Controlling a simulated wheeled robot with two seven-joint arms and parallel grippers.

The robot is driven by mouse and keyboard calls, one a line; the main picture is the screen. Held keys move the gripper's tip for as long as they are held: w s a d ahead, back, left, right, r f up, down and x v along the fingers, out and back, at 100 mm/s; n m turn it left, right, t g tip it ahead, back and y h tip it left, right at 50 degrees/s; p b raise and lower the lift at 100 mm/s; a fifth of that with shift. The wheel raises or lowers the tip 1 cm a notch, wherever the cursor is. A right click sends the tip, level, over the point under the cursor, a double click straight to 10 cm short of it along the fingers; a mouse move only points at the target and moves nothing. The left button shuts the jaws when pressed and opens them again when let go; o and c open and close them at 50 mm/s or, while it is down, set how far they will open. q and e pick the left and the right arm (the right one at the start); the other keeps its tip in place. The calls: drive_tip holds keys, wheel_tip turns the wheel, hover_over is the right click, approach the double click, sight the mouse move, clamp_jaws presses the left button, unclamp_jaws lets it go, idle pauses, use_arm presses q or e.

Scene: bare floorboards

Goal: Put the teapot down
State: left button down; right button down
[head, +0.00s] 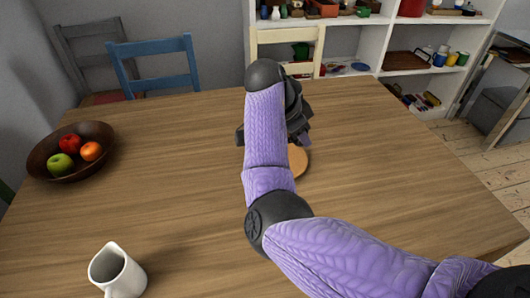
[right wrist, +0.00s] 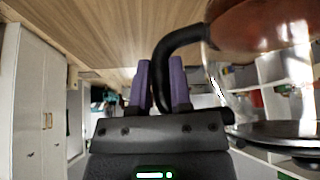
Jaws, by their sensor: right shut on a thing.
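The teapot (right wrist: 265,75) shows at the right of the right wrist view. It is clear glass with a reddish-brown liquid, a black handle (right wrist: 180,38) and a dark band at the picture's bottom. The purple fingers of my right gripper (right wrist: 160,85) are closed at the handle. In the head view my right gripper (head: 296,112) is over the middle of the table, largely behind my purple arm. The arm hides most or all of the teapot there. I cannot tell the gap beneath the teapot. My left gripper is out of view.
A round tan board (head: 299,162) shows partly behind my arm on the wooden table (head: 180,185). A fruit bowl (head: 42,165) stands at left, a white jug (head: 117,272) at front left. Chairs and a shelf (head: 355,45) are behind. Table space between bowl and arm is clear.

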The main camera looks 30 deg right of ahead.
wheel_tip(320, 180, down, 10)
drive_tip(key=b, duration=0.4)
drive_tip(key=shift+s+r, duration=0.1)
drive_tip(key=shift+s, duration=0.05)
drive_tip(key=shift+r, duration=0.1)
drive_tip(key=c, duration=1)
unclamp_jaws()
drive_tip(key=o, duration=0.5)
drive_tip(key=shift+c, duration=0.2)
drive_tip(key=p+v, duration=0.4)
drive_tip(key=v, duration=0.8)
drive_tip(key=shift+p, duration=0.3)
